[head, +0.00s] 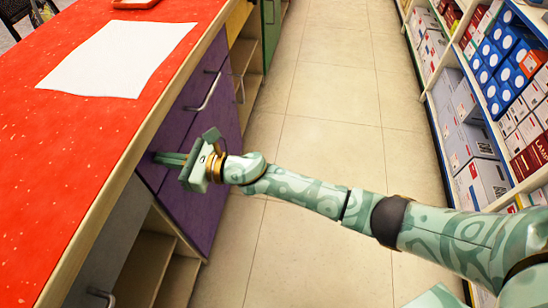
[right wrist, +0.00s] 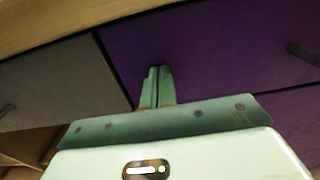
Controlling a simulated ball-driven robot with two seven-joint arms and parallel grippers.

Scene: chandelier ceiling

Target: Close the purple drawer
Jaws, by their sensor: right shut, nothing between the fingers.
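The purple drawer front (head: 205,75) is under the red counter, with a metal bar handle (head: 207,93). A further purple panel (head: 205,200) lies below it. In the right wrist view the purple front (right wrist: 225,45) fills the upper right, and its handle (right wrist: 303,52) shows at the right edge. My right gripper (head: 158,157) has its fingers together, with nothing between them, and points at the left part of the purple front. In the right wrist view its fingertips (right wrist: 160,70) overlap the purple front near its left edge; contact is unclear. No clear gap shows around the drawer. My left gripper is out of view.
The red counter top (head: 50,150) carries a white sheet (head: 120,58). A grey front (head: 115,240) and open wooden shelves (head: 150,265) are left of the purple fronts. Stocked shelves (head: 475,130) line the right. The tiled aisle floor (head: 320,120) is clear beyond my arm.

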